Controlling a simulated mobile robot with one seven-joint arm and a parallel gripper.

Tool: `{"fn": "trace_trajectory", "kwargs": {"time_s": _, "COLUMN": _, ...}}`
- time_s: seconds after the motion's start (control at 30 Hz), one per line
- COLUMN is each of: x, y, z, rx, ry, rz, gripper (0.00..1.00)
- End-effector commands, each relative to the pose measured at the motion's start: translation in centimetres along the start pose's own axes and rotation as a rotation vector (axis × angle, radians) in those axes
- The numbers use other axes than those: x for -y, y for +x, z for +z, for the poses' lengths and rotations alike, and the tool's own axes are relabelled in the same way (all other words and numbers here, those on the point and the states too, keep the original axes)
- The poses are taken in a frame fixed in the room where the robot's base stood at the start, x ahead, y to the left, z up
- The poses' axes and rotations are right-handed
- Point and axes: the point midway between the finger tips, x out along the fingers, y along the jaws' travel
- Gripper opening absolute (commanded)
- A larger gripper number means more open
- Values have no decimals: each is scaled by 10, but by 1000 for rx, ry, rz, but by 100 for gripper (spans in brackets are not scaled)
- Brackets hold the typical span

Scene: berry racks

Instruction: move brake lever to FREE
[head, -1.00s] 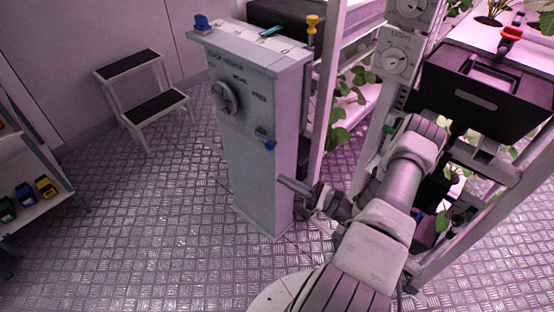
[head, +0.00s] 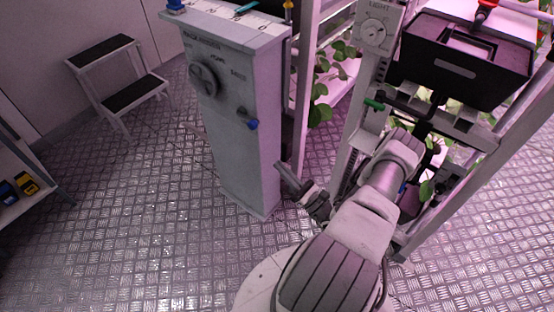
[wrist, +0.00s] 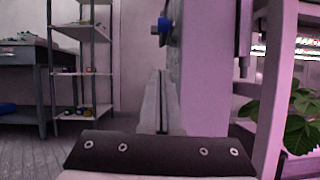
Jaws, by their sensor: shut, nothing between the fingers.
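A grey cabinet (head: 232,150) carries a round dial (head: 204,78) with small lettering around it, too blurred to read surely. Below and right of the dial, a short lever with a blue knob (head: 253,124) sticks out from the front face. I cannot tell for sure which of these is the brake lever. The blue knob also shows in the wrist view (wrist: 164,25), above and just beyond my fingertips. My gripper (head: 280,166) is shut and empty, lower than the blue knob and to its right, beside the cabinet's right edge. Its closed fingers fill the middle of the wrist view (wrist: 158,85).
A plant rack with a light dial (head: 374,33) and a black crate (head: 465,68) stands right of the cabinet. A step stool (head: 118,75) stands at the left. A low shelf with small coloured items (head: 27,182) is at the left edge.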

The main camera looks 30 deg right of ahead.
Motion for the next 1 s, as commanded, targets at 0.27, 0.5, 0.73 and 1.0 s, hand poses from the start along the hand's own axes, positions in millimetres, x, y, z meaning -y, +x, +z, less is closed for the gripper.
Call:
{"fn": "trace_trajectory", "kwargs": {"time_s": 0.27, "x": -1, "y": 60, "z": 0, "rx": 2, "ry": 1, "rz": 5, "gripper": 0}}
{"fn": "trace_trajectory", "kwargs": {"time_s": 0.5, "x": 0, "y": 96, "z": 14, "rx": 0, "ry": -1, "rz": 3, "gripper": 0}}
{"fn": "trace_trajectory", "kwargs": {"time_s": 0.73, "x": -1, "y": 108, "z": 27, "rx": 0, "ry": 0, "rz": 2, "gripper": 0}}
{"fn": "trace_trajectory", "kwargs": {"time_s": 1.0, "x": -1, "y": 110, "z": 29, "rx": 0, "ry": 0, "rz": 1, "gripper": 0}}
